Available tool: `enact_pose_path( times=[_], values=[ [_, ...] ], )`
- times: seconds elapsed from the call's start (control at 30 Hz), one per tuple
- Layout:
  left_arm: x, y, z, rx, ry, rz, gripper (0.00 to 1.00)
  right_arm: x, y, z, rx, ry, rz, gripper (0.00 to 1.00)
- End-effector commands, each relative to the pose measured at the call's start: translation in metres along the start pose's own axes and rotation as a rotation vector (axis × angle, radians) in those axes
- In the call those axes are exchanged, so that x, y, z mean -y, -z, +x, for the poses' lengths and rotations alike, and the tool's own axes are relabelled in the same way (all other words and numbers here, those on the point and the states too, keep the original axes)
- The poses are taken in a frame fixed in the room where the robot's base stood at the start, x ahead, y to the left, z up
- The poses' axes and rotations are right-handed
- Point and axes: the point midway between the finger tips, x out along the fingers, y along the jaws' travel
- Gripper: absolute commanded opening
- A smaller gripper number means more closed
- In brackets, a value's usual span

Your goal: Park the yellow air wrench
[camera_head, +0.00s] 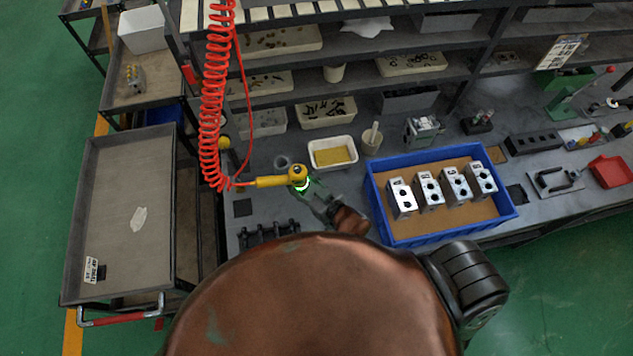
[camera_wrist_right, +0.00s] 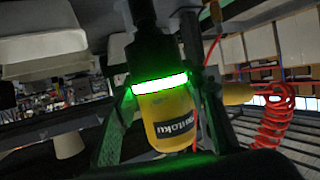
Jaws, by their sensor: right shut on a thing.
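The yellow air wrench (camera_head: 272,182) is over the left part of the grey workbench (camera_head: 345,183), its handle pointing left toward a red coiled hose (camera_head: 214,100). My right gripper (camera_head: 305,189) is shut on the wrench near its head, beside a lit green-white ring. In the right wrist view the wrench body (camera_wrist_right: 168,108), with a dark label, lies between the two fingers. Whether the wrench touches the bench cannot be told. A small grey round holder or cup (camera_head: 282,162) stands just behind the wrench. My left gripper is not in view.
A cream tray with yellow contents (camera_head: 333,153) and a cup with a stick (camera_head: 372,138) stand behind. A blue crate (camera_head: 400,232) with several metal valve blocks is to the right. A dark rack (camera_head: 268,234) lies in front. Shelves rise behind; a cart (camera_head: 130,175) stands left.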

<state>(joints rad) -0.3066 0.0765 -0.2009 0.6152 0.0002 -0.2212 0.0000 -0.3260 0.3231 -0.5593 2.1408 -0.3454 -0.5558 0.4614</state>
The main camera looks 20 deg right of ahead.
Motion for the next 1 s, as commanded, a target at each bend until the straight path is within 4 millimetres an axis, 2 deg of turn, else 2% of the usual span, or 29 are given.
enact_pose_path(
  times=[0.03, 0.27, 0.5, 0.77, 1.0],
  values=[
    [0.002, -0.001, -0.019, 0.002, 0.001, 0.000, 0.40, 0.002, 0.020, 0.008, -0.014, 0.035, -0.019, 0.00],
    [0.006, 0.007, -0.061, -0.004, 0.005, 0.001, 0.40, 0.006, 0.048, 0.053, -0.016, 0.184, -0.079, 0.00],
    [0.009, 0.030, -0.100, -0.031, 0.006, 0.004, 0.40, -0.008, 0.089, 0.092, -0.017, 0.275, -0.114, 0.00],
    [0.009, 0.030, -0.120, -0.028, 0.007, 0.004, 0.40, -0.025, 0.117, 0.114, -0.013, 0.305, -0.121, 0.00],
    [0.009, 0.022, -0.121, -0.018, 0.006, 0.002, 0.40, -0.028, 0.120, 0.118, -0.012, 0.309, -0.119, 0.00]
  ],
)
